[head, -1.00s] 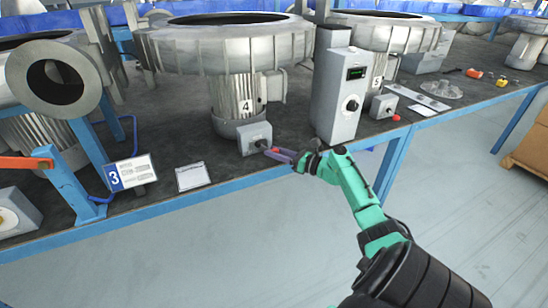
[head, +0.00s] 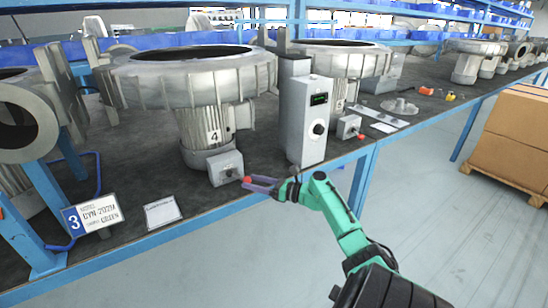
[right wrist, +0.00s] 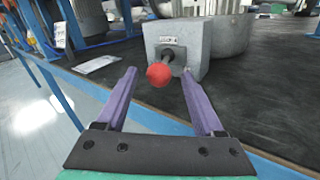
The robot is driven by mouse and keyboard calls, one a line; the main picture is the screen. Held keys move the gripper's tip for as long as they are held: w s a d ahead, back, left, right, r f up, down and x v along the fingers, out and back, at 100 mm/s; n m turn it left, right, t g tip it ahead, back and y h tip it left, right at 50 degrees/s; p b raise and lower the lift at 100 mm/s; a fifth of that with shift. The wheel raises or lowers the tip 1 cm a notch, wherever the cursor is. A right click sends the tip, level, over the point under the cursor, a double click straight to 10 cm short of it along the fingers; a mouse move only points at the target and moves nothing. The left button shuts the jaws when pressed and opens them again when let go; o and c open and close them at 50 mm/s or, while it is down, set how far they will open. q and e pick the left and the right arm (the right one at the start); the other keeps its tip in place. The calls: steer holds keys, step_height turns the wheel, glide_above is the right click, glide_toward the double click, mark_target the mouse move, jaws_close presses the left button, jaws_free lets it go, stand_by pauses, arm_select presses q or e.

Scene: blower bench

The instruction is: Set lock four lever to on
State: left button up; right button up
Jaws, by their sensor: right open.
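The lock four lever is a dark rod with a red ball knob (right wrist: 159,75), on a grey box (right wrist: 196,50) in the right wrist view. In the head view the box (head: 225,168) stands at the foot of the blower marked 4 (head: 205,100), with the red knob (head: 247,180) on its right side. My right gripper (head: 260,184) is at the knob, by the bench edge. In the right wrist view its purple fingers (right wrist: 163,105) are apart, with the knob between and just beyond their tips; contact cannot be told. My left gripper is not in view.
A tall grey control box (head: 307,120) with a display stands right of blower 4. A number 3 sign (head: 93,217) and a white card (head: 162,212) lie near the bench's blue front edge (head: 150,239). Another red-knobbed box (head: 348,126) is further right. The floor in front is clear.

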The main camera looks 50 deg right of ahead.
steer(key=v, duration=1.1)
steer(key=shift+s+d, duration=0.15)
steer(key=shift+s, duration=0.25)
